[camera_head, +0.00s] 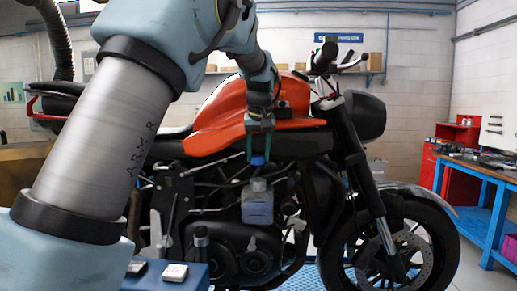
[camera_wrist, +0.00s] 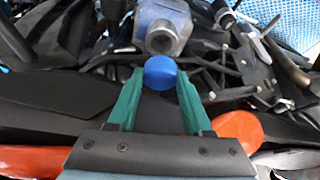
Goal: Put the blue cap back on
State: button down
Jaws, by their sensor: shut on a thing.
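The blue cap (camera_head: 257,161) is between the green fingertips of my gripper (camera_head: 258,155), which is shut on it. In the wrist view the round cap (camera_wrist: 160,73) sits at the tips of my gripper's fingers (camera_wrist: 160,80). A translucent bluish reservoir (camera_head: 257,207) with a pale neck is mounted on the motorcycle's side, below the cap in the head view. In the wrist view the reservoir (camera_wrist: 163,18) lies just beyond the cap, its round neck uncapped. The cap appears apart from the neck, with a small gap.
The motorcycle's orange tank (camera_head: 222,118) is right behind my gripper. Dark hoses and frame parts surround the reservoir. The front wheel (camera_head: 405,245) is at right. A blue workbench (camera_head: 485,172) and a red cabinet (camera_head: 428,168) stand farther right.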

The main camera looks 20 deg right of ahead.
aim_at(259, 161)
notch_tip(259, 161, down, 2)
jog(key=shift+f, duration=0.1)
jog(key=shift+f+b, duration=0.9)
jog(key=shift+f, duration=0.35)
jog(key=shift+s+r, duration=0.1)
jog(key=shift+r, duration=0.05)
jog(key=shift+f, duration=0.3)
dwell(1.8)
grip_release()
dwell(0.5)
jog(key=shift+r+p, duration=0.1)
jog(key=shift+p, duration=0.2)
jog(key=shift+r+p, duration=0.7)
jog(key=shift+r, duration=2.75)
